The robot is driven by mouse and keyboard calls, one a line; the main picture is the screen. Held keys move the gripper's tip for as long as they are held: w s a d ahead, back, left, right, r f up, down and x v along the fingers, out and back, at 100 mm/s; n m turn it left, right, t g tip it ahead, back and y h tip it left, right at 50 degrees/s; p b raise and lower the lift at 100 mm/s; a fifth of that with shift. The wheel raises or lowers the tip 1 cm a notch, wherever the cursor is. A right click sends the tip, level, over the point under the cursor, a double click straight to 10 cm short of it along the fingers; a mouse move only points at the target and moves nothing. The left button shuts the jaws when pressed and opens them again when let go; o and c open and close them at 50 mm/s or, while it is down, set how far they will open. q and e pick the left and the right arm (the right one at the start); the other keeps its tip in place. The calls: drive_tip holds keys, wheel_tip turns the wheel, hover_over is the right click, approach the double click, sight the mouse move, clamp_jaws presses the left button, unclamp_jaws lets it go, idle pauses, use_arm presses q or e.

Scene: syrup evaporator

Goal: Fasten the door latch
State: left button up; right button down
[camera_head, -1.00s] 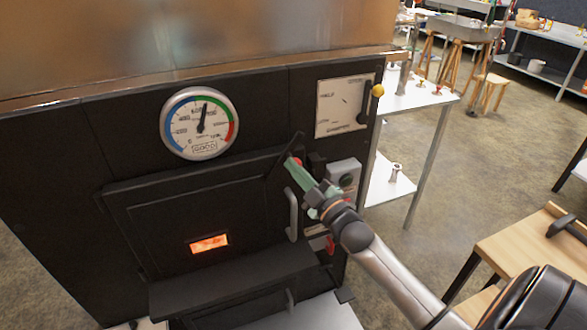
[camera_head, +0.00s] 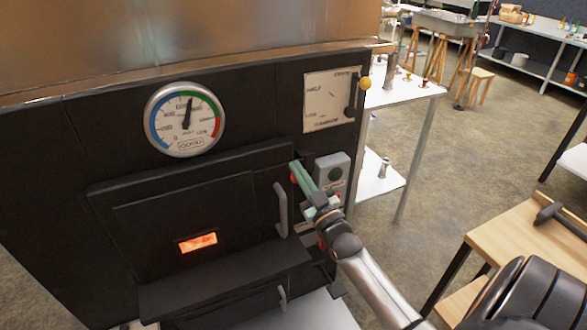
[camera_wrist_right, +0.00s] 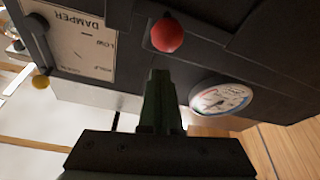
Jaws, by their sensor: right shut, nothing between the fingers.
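The black firebox door (camera_head: 150,222) looks closed against the evaporator front, with a grey bar handle (camera_head: 281,212) at its right edge. The latch's red knob (camera_head: 294,178) shows just left of my right gripper's fingertips; the knob also shows in the right wrist view (camera_wrist_right: 167,36), beyond the fingertips. The latch bar is mostly hidden or lost against the black front, so I cannot tell if it is seated. My right gripper (camera_head: 298,168) is shut and empty, its green fingers pointing up beside the knob. Contact with the knob is unclear. My left gripper is not in view.
A grey switch box (camera_head: 333,172) with a green button stands close right of the fingers. A dial gauge (camera_head: 186,119) and a damper plate (camera_head: 331,99) are above. A black ledge (camera_head: 225,280) juts out below the door. A wooden bench (camera_head: 530,240) stands at right.

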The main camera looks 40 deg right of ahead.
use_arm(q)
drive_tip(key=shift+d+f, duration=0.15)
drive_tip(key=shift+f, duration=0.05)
use_arm(e)
drive_tip(key=shift+s+d+f+m+h, duration=0.15)
drive_tip(key=shift+f+m+h, duration=0.2)
drive_tip(key=shift+m, duration=0.4)
drive_tip(key=shift+w+d+f+m+h, duration=0.2)
drive_tip(key=shift+f+m, duration=0.25)
drive_tip(key=shift+m, duration=0.35)
drive_tip(key=shift+s+d+f+m+h, duration=0.15)
drive_tip(key=shift+f+m+h, duration=0.25)
drive_tip(key=shift+m, duration=0.35)
drive_tip(key=shift+g, duration=0.3)
drive_tip(key=shift+a, duration=0.1)
wheel_tip(320, 180, up, 5)
drive_tip(key=p, duration=0.4)
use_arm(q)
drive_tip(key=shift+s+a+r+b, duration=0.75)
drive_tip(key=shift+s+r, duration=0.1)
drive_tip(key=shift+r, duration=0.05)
use_arm(e)
drive_tip(key=f+v, duration=0.1)
drive_tip(key=v, duration=0.9)
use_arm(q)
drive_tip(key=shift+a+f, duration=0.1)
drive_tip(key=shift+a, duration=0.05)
use_arm(e)
drive_tip(key=shift+f, duration=0.1)
